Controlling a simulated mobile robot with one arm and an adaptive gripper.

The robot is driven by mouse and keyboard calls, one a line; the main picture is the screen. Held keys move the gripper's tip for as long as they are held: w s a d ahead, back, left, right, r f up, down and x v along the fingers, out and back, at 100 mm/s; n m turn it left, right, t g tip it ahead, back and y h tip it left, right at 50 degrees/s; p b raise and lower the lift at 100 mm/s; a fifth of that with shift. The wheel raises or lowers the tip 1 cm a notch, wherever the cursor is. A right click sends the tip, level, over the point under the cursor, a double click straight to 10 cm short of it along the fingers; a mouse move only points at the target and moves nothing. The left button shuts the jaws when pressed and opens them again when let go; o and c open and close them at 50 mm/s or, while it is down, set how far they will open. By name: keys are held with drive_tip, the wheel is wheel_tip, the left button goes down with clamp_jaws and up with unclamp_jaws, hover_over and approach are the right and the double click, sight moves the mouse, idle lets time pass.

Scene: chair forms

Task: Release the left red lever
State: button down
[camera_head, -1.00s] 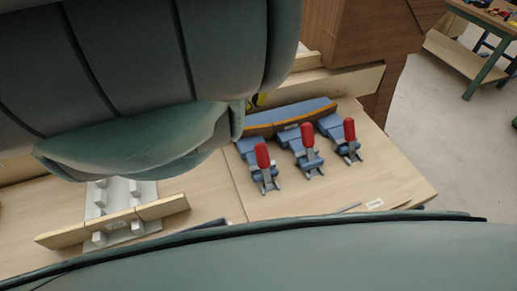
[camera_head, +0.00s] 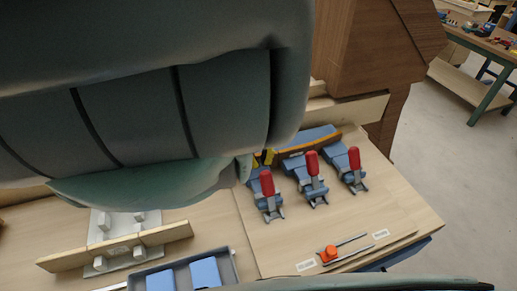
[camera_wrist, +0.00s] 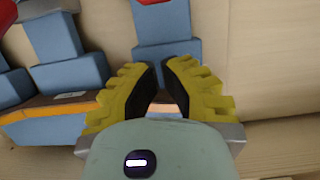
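Three blue toggle clamps with red levers stand in a row on the wooden table. The left red lever (camera_head: 267,183) stands up from its clamp, beside the middle lever (camera_head: 311,163) and the right lever (camera_head: 354,158). My gripper (camera_head: 265,157) shows only as a bit of yellow just behind the left clamp; my arm hides the rest. In the wrist view its yellow fingers (camera_wrist: 160,75) with black pads are apart, with nothing between them.
A curved blue form with an orange edge (camera_head: 312,144) runs behind the clamps. A grey tray (camera_head: 235,268) with blue blocks and an orange-knobbed tool (camera_head: 329,253) lie in front. A white fixture holding a wooden bar (camera_head: 165,233) is at left. A wooden cabinet (camera_head: 365,50) rises behind.

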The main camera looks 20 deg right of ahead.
sight(269, 190)
drive_tip(key=s+p, duration=0.1)
drive_tip(key=p, duration=0.1)
drive_tip(key=shift+s+f+p, duration=0.1)
drive_tip(key=shift+s+p, duration=0.15)
drive_tip(key=shift+p, duration=0.1)
drive_tip(key=shift+s+r+p, duration=0.2)
drive_tip(key=shift+r+p, duration=0.15)
drive_tip(key=shift+p, duration=0.25)
drive_tip(key=s+p, duration=0.1)
drive_tip(key=p, duration=0.1)
drive_tip(key=shift+s+d+r+p, duration=0.1)
drive_tip(key=shift+s+r+p, duration=0.15)
drive_tip(key=shift+s+p, duration=0.1)
drive_tip(key=shift+s+r, duration=0.1)
drive_tip(key=shift+r, duration=0.05)
